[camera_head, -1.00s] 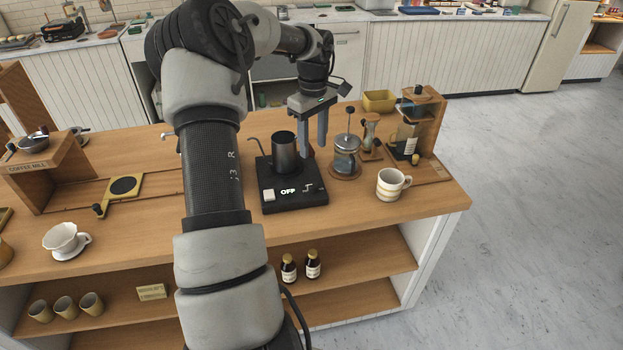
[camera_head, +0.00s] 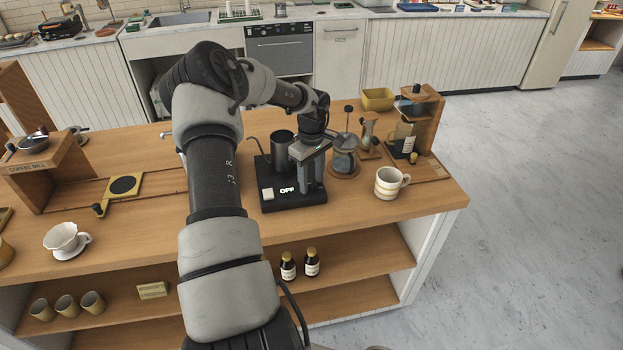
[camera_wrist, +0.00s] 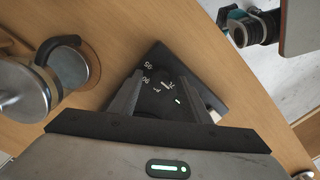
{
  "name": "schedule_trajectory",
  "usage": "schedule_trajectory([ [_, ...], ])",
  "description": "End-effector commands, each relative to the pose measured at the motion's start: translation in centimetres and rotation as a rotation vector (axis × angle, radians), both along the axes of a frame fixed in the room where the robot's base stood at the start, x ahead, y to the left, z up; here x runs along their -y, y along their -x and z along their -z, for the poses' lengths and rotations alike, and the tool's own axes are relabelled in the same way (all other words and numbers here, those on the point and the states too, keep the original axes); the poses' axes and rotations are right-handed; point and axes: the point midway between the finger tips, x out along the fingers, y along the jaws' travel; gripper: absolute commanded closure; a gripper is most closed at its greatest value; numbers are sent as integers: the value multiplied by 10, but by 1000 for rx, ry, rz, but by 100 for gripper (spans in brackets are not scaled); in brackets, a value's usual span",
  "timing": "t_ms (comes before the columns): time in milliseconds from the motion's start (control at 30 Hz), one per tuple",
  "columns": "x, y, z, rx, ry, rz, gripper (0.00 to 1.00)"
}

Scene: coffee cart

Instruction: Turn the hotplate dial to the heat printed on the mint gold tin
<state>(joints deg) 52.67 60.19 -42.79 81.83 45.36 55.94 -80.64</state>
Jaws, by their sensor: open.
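The black hotplate (camera_head: 272,206) stands on the wooden cart top and its display reads OFF. A dark metal pot (camera_head: 282,155) stands on its back part. My gripper (camera_head: 313,188) is open and points down over the hotplate's right side, where its fingers hide the dial in the head view. In the wrist view my gripper's fingers (camera_wrist: 160,92) stand either side of the dial (camera_wrist: 166,86), with printed numbers 90 and 95 beside it. I cannot tell whether the fingers touch the dial. I cannot make out a mint gold tin in either view.
A French press (camera_head: 344,160) stands close to the right of my gripper; it also shows in the wrist view (camera_wrist: 70,68). A striped mug (camera_head: 388,183) is farther right. Two dark bottles (camera_head: 311,262) stand on the shelf below. The cart top in front of the hotplate is clear.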

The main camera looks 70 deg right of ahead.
Motion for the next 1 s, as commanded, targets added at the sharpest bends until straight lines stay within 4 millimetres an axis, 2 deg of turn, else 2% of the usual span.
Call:
schedule_trajectory([
  [67,0,0,0,0,0,0,57],
  [100,0,0,0,0,0,0,60],
  [333,0,0,0,0,0,0,98],
  [667,0,0,1,1,0,45,98],
  [1000,1,0,2,2,2,279,98],
])
